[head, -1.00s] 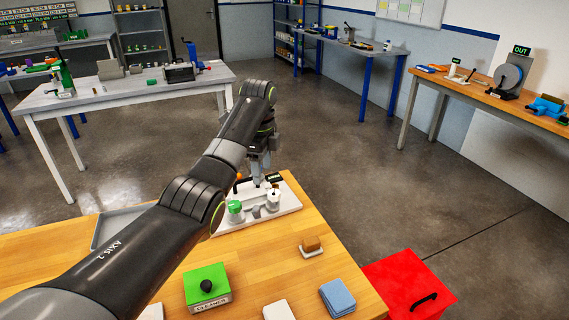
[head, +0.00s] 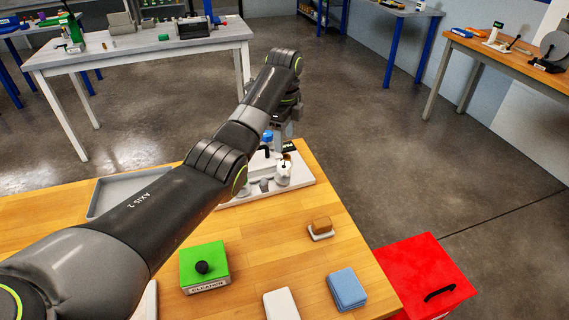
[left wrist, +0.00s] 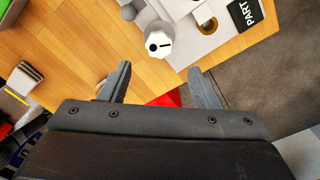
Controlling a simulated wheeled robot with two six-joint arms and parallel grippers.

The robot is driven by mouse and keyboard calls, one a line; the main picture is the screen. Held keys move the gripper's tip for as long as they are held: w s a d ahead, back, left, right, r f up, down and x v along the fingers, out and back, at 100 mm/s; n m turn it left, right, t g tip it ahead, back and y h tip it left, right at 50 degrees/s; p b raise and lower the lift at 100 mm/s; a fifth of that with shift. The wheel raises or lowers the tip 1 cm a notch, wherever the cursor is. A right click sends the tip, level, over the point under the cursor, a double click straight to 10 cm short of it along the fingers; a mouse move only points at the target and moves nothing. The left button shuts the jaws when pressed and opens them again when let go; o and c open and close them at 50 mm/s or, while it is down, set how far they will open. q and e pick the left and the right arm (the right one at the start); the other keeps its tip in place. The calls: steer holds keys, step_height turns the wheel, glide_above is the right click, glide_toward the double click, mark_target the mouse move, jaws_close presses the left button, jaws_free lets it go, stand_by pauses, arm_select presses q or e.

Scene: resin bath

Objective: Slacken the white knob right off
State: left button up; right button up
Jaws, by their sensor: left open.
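The white knob (head: 283,172) stands at the right part of the white base plate (head: 302,184) on the wooden bench. In the left wrist view the white knob (left wrist: 158,44) shows from above, with a dark mark on its top. My left gripper (head: 284,142) is above the back of the plate, near the knob. In the left wrist view its jaws (left wrist: 160,86) are apart and empty, and the knob is just beyond their tips, not between them. My left arm hides the left part of the plate. My right gripper is not in view.
A blue part (head: 267,136) and a small grey part (head: 264,184) are close by the knob. A green cleaner box (head: 205,272), a blue cloth (head: 347,290), a brown-topped block (head: 321,227) and a grey tray (head: 110,194) lie on the bench. A red bin (head: 420,275) stands at right.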

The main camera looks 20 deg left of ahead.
mark_target(284, 165)
arm_select(q)
step_height(284, 165, down, 8)
steer(key=shift+s+r+p, duration=0.1)
steer(key=shift+r+p, duration=0.05)
steer(key=shift+p, duration=0.25)
steer(key=shift+f, duration=0.65)
steer(key=c, duration=1)
steer(key=shift+r, duration=0.1)
